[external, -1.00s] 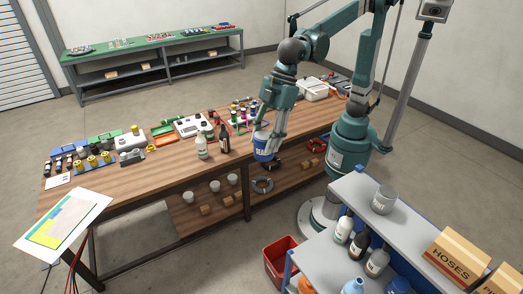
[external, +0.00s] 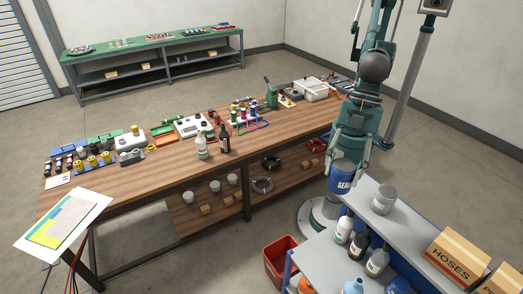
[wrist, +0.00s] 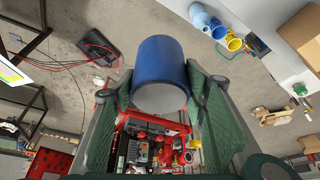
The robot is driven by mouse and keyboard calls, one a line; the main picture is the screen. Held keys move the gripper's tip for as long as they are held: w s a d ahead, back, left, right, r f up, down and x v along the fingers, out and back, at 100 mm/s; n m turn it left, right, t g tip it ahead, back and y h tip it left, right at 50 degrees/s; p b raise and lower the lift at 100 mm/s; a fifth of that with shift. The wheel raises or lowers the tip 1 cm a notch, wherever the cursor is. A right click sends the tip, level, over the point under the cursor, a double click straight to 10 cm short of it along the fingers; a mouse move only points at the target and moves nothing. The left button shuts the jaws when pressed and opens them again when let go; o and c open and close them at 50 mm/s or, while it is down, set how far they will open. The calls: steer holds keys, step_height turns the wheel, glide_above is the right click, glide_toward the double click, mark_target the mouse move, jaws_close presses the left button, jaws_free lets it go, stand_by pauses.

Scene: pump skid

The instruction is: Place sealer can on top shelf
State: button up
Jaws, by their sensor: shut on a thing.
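In the wrist view the plain blue can (wrist: 160,70) sits between my two green fingers. A grey can (external: 384,199) stands on the top shelf, close to the right of the held can.
The HOSES box (external: 455,257) stands on the top shelf's right part, with bare shelf between it and the grey can. Several bottles (external: 358,245) stand on the lower level. A red crate (external: 281,260) is on the floor. The wooden workbench (external: 180,172) is at left.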

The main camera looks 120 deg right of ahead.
steer(key=s+a+n+y+p, duration=0.1)
steer(key=s+a+n+p, duration=0.15)
steer(key=s+a, duration=1.6)
steer(key=shift+n+g, duration=0.3)
steer(key=shift+n, duration=0.05)
steer(key=shift+a+f, duration=0.15)
steer(key=shift+f, duration=2.3)
glide_above(405, 229)
steer(key=shift+s+f, duration=0.1)
steer(key=shift+f, duration=2.8)
steer(key=shift+f, duration=0.1)
steer(key=shift+f+p, duration=0.35)
steer(key=shift+f, duration=1.65)
steer(key=shift+f, duration=0.15)
